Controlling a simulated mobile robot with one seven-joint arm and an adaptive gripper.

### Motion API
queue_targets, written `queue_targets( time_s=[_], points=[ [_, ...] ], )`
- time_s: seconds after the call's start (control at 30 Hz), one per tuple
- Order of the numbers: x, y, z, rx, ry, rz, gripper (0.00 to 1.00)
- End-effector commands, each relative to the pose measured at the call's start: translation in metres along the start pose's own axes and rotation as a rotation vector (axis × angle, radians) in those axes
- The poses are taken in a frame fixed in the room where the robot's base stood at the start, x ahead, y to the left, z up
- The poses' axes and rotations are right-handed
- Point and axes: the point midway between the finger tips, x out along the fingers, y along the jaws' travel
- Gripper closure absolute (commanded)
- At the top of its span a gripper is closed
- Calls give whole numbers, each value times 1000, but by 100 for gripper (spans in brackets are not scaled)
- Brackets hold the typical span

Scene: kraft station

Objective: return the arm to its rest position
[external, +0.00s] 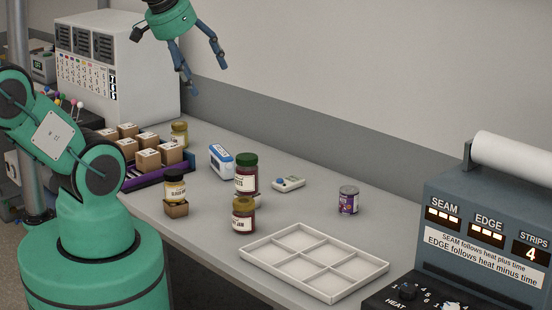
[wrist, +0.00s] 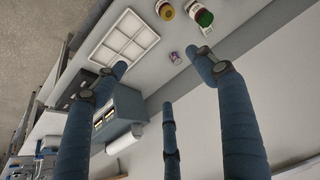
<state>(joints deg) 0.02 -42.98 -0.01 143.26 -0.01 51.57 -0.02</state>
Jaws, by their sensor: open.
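My gripper (external: 207,78) hangs high above the back of the table in the external view. Its blue fingers are spread apart and nothing is between them. In the wrist view the fingers of my gripper (wrist: 165,85) reach out over the bench, apart and empty. My green arm is raised, and part of it is outside the external view.
A white cabinet (external: 140,75) stands back left. A sealing machine (external: 485,230) stands front right.

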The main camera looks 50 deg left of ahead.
Motion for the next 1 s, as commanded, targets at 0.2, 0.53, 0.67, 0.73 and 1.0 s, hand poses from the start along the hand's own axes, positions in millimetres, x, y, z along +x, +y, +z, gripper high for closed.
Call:
queue_targets(
  time_s=[0.2,0.53,0.67,0.73,1.0],
  points=[
    [23,0,12,0,0,0,29],
    [49,0,26,0,0,0,29],
    [49,0,26,0,0,0,29],
    [49,0,26,0,0,0,29],
    [48,0,26,0,0,0,29]
  ],
)
